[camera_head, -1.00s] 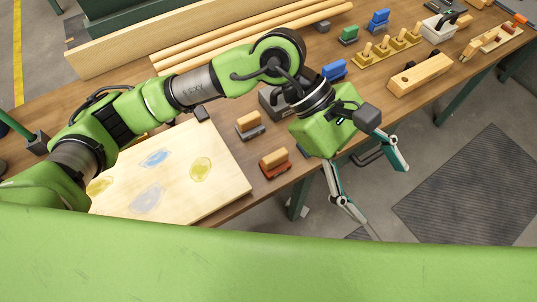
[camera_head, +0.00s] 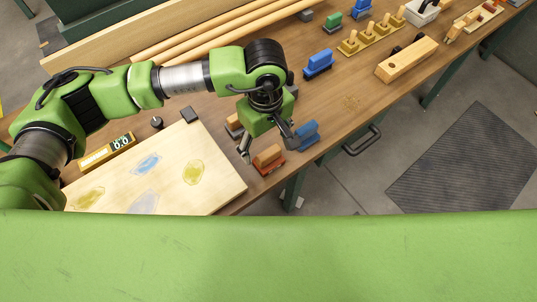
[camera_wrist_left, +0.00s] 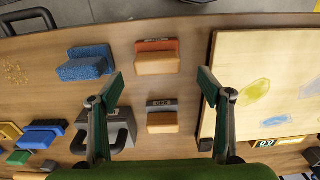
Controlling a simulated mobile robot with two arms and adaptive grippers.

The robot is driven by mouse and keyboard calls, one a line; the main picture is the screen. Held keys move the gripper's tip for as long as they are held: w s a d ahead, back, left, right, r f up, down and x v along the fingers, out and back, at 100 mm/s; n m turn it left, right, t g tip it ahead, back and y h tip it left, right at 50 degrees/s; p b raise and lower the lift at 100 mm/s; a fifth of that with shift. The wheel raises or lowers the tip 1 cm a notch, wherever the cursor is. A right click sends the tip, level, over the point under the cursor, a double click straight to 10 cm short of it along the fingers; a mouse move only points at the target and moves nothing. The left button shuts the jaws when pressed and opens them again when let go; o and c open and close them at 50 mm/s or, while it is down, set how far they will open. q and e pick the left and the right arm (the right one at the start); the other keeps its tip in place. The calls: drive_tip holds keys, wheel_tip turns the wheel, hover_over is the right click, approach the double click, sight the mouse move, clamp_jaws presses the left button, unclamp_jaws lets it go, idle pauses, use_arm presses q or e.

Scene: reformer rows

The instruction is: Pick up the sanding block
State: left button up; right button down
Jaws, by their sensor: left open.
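Small two-part blocks that look like sanding blocks lie on the wooden bench. One has a wooden top and a red base (camera_head: 268,158); it also shows in the left wrist view (camera_wrist_left: 157,58). One has a wooden top and a grey base (camera_wrist_left: 162,118), partly hidden by my arm in the head view. A blue one (camera_head: 305,134) lies beside the red-based one and shows in the wrist view (camera_wrist_left: 84,64). My left gripper (camera_head: 267,146) is open and empty, pointing down above these blocks. In the wrist view its fingertips (camera_wrist_left: 160,85) spread either side of the wooden-topped pair.
A pale board (camera_head: 220,181) with coloured patches lies close beside the blocks. A grey tool with a handle (camera_wrist_left: 115,130) stands near. Blue (camera_head: 318,64) and green (camera_head: 332,21) blocks and a wooden plane (camera_head: 407,60) lie farther along. The bench's front edge is close.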

sight(269, 152)
use_arm(q)
drive_tip(key=shift+s+d+f, duration=0.1)
drive_tip(key=shift+f, duration=0.2)
drive_tip(key=f, duration=0.1)
drive_tip(key=f+p, duration=0.2)
drive_tip(key=shift+s+d+f, duration=0.1)
drive_tip(key=shift+d+f, duration=0.15)
drive_tip(key=shift+f+p, duration=0.35)
drive_tip(key=shift+f, duration=0.25)
drive_tip(key=c, duration=1.4)
